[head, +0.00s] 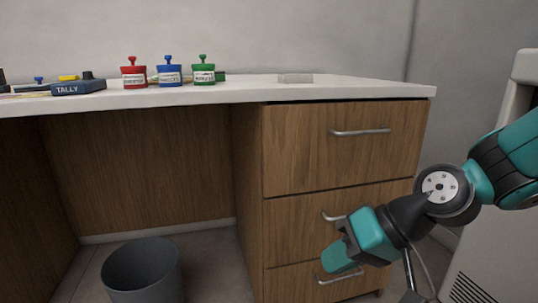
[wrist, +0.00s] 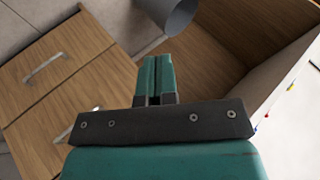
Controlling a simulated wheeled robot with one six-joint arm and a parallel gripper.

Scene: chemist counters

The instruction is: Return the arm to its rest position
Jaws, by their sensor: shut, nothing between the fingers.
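My gripper (head: 341,256) is at the lower right of the head view, in front of the wooden drawers, with its fingers pointing down and left. It also shows in the wrist view (wrist: 156,72), where its two teal fingers are together with nothing between them. My arm comes in from the right edge of the head view, bent at the joints. In the head view the gripper overlaps the lower drawer handles; I cannot tell how far it is from the drawer fronts.
The desk (head: 215,95) has a drawer stack (head: 300,150) on its right side, all shut. Red (head: 134,77), blue (head: 169,75) and green (head: 203,75) labelled pots and a TALLY box (head: 78,88) stand on top. A grey bin (head: 143,275) stands on the floor. A white machine (head: 500,250) is at right.

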